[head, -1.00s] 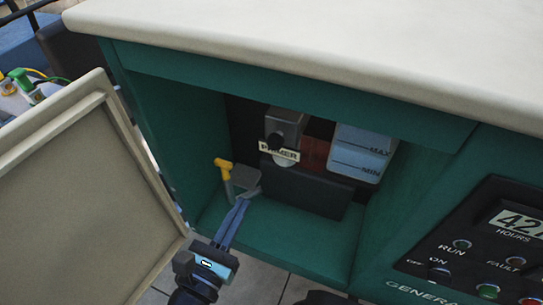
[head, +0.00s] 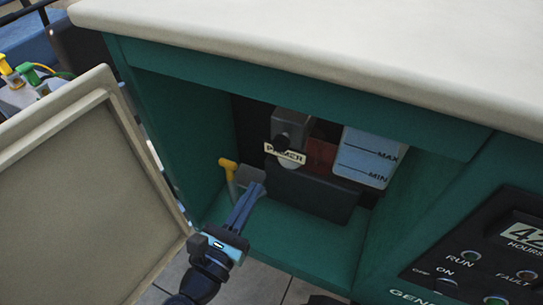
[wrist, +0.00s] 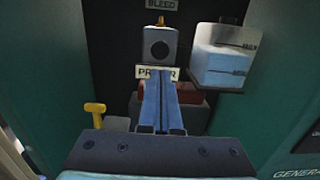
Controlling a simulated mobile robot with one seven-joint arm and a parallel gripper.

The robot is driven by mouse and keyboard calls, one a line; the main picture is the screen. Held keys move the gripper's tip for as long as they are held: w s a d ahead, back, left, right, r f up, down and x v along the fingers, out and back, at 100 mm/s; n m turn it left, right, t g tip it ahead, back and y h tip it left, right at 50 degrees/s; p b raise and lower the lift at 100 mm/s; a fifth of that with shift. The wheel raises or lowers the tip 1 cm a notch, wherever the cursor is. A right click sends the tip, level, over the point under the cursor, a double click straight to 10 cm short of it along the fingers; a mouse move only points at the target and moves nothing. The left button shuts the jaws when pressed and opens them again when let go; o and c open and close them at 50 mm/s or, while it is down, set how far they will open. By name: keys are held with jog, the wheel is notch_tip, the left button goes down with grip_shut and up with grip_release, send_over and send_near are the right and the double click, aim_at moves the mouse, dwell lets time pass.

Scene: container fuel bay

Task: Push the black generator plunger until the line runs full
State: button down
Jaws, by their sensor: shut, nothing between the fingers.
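The black plunger (head: 284,140) sticks out of a grey primer housing (head: 291,122) inside the open green cabinet. In the wrist view its round black face (wrist: 159,49) shows straight ahead, above the PRIMER label (wrist: 143,72). My gripper (head: 257,187) is shut and empty, its blue fingers reaching into the cabinet below and left of the plunger, apart from it. In the wrist view the fingertips (wrist: 160,76) overlap the label's lower edge.
A yellow-handled lever (head: 228,164) stands left of my fingers. A tank marked MAX and MIN (head: 366,158) hangs to the right. The open beige door (head: 90,195) is on the left, the control panel (head: 480,250) on the right. The counter overhangs above.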

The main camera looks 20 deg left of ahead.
aim_at(278, 149)
jog(key=w, duration=0.9)
jog(key=shift+w+d+r, duration=0.1)
jog(key=shift+d+r, duration=0.05)
jog(key=shift+r, duration=0.2)
